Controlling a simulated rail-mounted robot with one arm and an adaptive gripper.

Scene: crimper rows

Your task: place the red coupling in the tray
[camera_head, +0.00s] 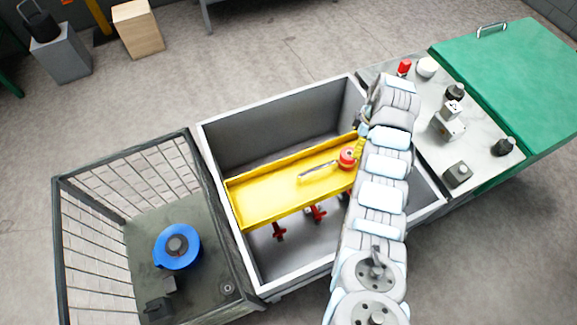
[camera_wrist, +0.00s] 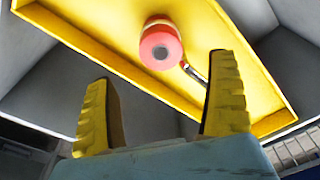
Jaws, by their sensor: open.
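The red coupling (camera_head: 347,157) lies in the yellow tray (camera_head: 255,195), near the tray's right end. In the wrist view the coupling (camera_wrist: 161,44) shows its round end with a dark centre hole, resting on the tray floor (camera_wrist: 105,25). My gripper (camera_head: 360,146) is over the tray's right end, partly hidden by my arm. In the wrist view my gripper (camera_wrist: 160,78) has its two yellow fingers wide apart with nothing between them; the coupling is beyond the fingertips, apart from them. A pale rod-like tool (camera_head: 318,171) lies in the tray beside the coupling.
The tray sits inside a grey open bin (camera_head: 222,165), with red handles (camera_head: 316,213) below it. A wire cage (camera_head: 85,215) with a blue ring (camera_head: 177,247) stands left. A pale counter (camera_head: 425,105) with several small parts, including a red-topped one (camera_head: 404,67), is right.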

